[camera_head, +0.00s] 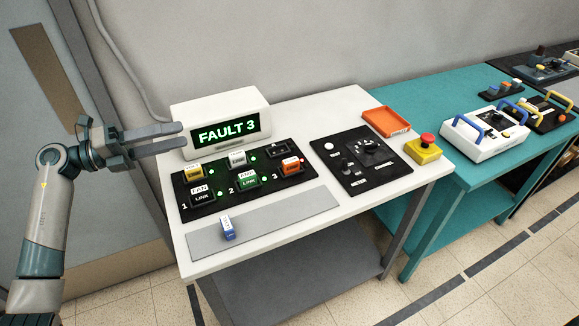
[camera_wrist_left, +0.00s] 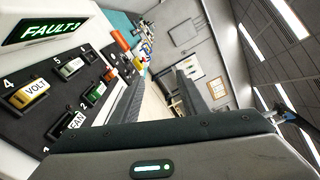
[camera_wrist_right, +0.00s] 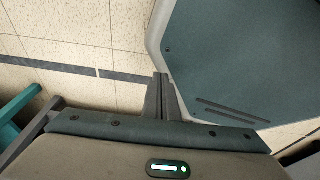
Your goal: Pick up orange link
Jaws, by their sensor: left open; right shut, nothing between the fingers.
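The orange link (camera_head: 291,165) sits at the right end of the black link panel (camera_head: 193,214), in the back part of slot 3. It also shows small in the left wrist view (camera_wrist_left: 108,75). My left gripper (camera_head: 184,136) is open and empty, raised left of the FAULT 3 display, well apart from the orange link; its fingers also show in the left wrist view (camera_wrist_left: 158,88). My right gripper (camera_wrist_right: 165,88) is shut and empty above the floor; it is not in the head view.
Yellow (camera_head: 194,172), white (camera_head: 237,159), black (camera_head: 202,194) and green (camera_head: 247,181) links sit on the panel. A blue link (camera_head: 227,228) lies on a grey strip (camera_head: 290,212). The FAULT 3 display (camera_head: 222,115) stands behind. An orange tray (camera_head: 386,121) and emergency button (camera_head: 425,143) are right.

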